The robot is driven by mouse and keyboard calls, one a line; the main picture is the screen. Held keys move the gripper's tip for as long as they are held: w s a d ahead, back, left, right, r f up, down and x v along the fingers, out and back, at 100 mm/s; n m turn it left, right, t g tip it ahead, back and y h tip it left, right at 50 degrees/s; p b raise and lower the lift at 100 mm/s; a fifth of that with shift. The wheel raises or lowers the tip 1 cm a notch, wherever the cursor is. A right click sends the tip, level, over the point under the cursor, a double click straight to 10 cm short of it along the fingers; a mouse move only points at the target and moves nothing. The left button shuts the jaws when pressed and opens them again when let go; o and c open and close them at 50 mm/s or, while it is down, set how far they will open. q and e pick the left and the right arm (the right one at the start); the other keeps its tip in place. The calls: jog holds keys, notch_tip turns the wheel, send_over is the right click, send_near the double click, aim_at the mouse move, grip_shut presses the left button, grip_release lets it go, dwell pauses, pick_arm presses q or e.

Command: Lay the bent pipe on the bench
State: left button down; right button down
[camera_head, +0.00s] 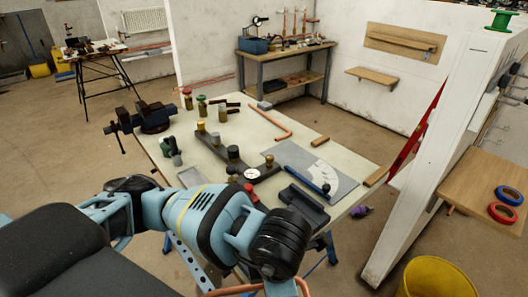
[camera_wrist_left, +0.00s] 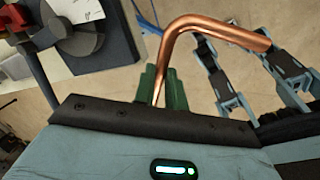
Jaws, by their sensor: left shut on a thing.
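A bent copper pipe (camera_wrist_left: 205,28) crosses the upper part of the left wrist view, with a rounded bend near its left end. My left gripper (camera_wrist_left: 161,88) is shut on its short leg, between green jaws. In the head view my left arm reaches in front of the bench's near edge, and parts of the held pipe (camera_head: 304,287) show at the bottom edge. My wrist hides the jaws there. The pale bench top (camera_head: 232,142) lies beyond the arm.
Another bent copper pipe (camera_head: 268,120) lies on the bench's far part. A vise (camera_head: 152,117), a dark fixture (camera_head: 228,155), a grey plate (camera_head: 300,165) and a dark block (camera_head: 304,205) take up bench space. A white partition (camera_head: 440,130) stands at right, with a yellow bucket (camera_head: 437,278) below.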

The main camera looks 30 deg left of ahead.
pick_arm(q)
jog(key=m, duration=0.2)
jog(key=d+m+h, duration=0.1)
jog(key=m, duration=0.1)
jog(key=w+m, duration=0.1)
jog(key=m, duration=0.2)
jog(key=shift+d+r, duration=0.15)
jog(key=shift+r, duration=0.25)
jog(key=m, duration=0.1)
jog(key=m+h, duration=0.1)
jog(key=m, duration=0.3)
jog(key=shift+w+d+r, duration=0.3)
jog(key=shift+d+r, duration=0.1)
jog(key=m, duration=0.2)
jog(key=w+m+h, duration=0.1)
jog(key=m, duration=0.1)
jog(key=r+m, duration=0.1)
jog(key=m, duration=0.1)
jog(key=shift+w+d+m, duration=0.25)
jog(key=shift+w+m, duration=0.05)
jog(key=w+a+m+g, duration=0.1)
jog(key=w+a+m, duration=0.3)
jog(key=a+m, duration=0.3)
jog(key=a, duration=0.3)
jog(key=shift+r+g+h, duration=0.4)
